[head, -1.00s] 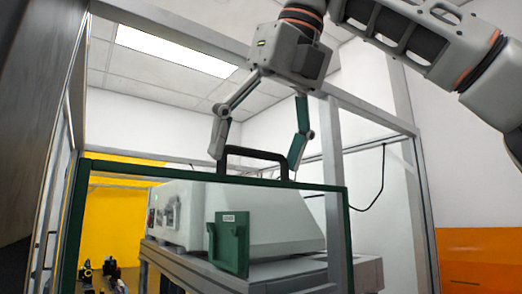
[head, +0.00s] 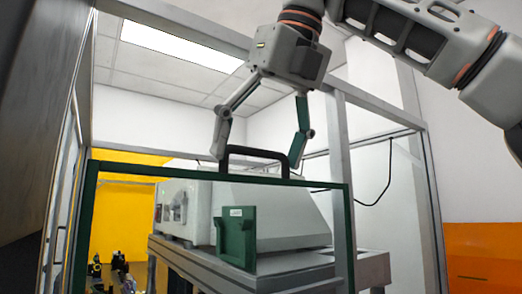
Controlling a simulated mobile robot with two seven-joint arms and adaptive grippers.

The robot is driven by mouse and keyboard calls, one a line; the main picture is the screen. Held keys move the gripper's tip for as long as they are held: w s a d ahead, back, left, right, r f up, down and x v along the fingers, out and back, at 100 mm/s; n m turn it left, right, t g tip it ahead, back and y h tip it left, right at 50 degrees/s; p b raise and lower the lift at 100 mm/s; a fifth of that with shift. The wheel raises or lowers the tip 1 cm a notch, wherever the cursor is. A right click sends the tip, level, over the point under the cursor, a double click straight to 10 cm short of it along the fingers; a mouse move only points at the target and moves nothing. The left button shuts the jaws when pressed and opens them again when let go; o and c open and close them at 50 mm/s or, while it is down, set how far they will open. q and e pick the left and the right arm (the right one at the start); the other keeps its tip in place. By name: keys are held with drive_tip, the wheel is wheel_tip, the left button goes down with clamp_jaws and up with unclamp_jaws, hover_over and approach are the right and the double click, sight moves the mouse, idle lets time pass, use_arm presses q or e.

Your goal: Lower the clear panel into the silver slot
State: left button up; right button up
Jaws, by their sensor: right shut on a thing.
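The clear panel (head: 135,225) has a thin green frame and a black handle (head: 258,152) on its top edge. It hangs upright in front of me, and its lower edge is out of the picture. My right gripper (head: 259,156) is over the panel's top, with its two fingers at the two ends of the handle, shut on it. A silver frame (head: 340,165) of posts and beams stands around the panel. I cannot make out the silver slot itself, nor whether the panel touches it. My left gripper is not in view.
A pale machine (head: 285,215) with a green block (head: 236,237) on its front shows through the panel, on a grey stand (head: 195,262). A yellow wall (head: 120,215) is at the left, an orange panel (head: 483,255) at the right. A black cable (head: 388,175) hangs at the right.

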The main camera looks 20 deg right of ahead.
drive_tip(key=shift+w, duration=0.1)
drive_tip(key=shift+w+a+f, duration=0.1)
drive_tip(key=shift+w+f, duration=0.05)
drive_tip(key=shift+f, duration=0.15)
drive_tip(key=shift+w+f, duration=0.1)
idle(0.3)
